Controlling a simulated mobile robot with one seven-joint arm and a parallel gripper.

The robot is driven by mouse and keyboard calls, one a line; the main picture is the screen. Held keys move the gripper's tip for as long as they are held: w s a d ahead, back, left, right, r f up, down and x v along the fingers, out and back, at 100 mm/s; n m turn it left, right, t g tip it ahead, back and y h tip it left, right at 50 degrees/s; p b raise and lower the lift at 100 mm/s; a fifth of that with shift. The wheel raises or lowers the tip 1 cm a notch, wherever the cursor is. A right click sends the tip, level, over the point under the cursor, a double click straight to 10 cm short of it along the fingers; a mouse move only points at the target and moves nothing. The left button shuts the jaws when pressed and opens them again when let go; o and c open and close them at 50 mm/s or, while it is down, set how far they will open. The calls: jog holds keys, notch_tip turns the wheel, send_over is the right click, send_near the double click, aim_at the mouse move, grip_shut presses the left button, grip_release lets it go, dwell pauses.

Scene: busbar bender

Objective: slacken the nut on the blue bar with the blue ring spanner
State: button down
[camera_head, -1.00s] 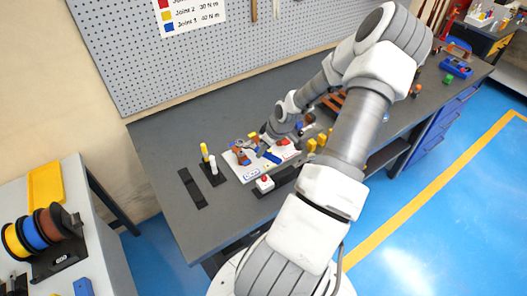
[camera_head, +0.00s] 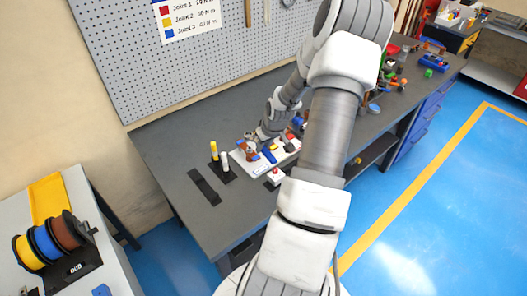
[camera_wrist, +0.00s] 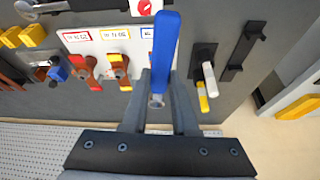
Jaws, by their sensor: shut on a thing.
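My gripper (camera_wrist: 160,88) is shut on the blue ring spanner (camera_wrist: 165,42), whose blue handle points up in the wrist view, across the white panel (camera_wrist: 97,45). A small round metal part (camera_wrist: 156,101) shows between the fingers; I cannot tell whether the ring is around the nut. The blue bar and its nut are hidden or cannot be told apart beneath the spanner and fingers. Left of it, the red-labelled bar (camera_wrist: 91,74) and the yellow-labelled bar (camera_wrist: 119,73) each carry a nut. In the head view my gripper (camera_head: 262,138) is low over the panel (camera_head: 246,164).
A yellow and a white marker (camera_wrist: 209,78) stand in a black holder right of the gripper. A red button (camera_wrist: 145,7) is beyond the panel. Yellow blocks (camera_wrist: 32,35) and a metal spanner (camera_wrist: 40,8) lie at left. The pegboard (camera_head: 190,70) rises behind the bench.

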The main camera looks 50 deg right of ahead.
jog(key=shift+a+r+m, duration=0.1)
jog(key=shift+a+m, duration=0.05)
jog(key=shift+m, duration=0.15)
jog(key=shift+f+b, duration=2.25)
jog(key=shift+f, duration=0.45)
jog(key=shift+a+f, duration=0.1)
jog(key=shift+f+b, duration=0.1)
jog(key=shift+b, duration=0.6)
jog(key=shift+f+b, duration=0.45)
jog(key=shift+f, duration=0.25)
jog(key=shift+d+r+p, duration=0.1)
jog(key=shift+d+p, duration=0.15)
jog(key=shift+p, duration=0.05)
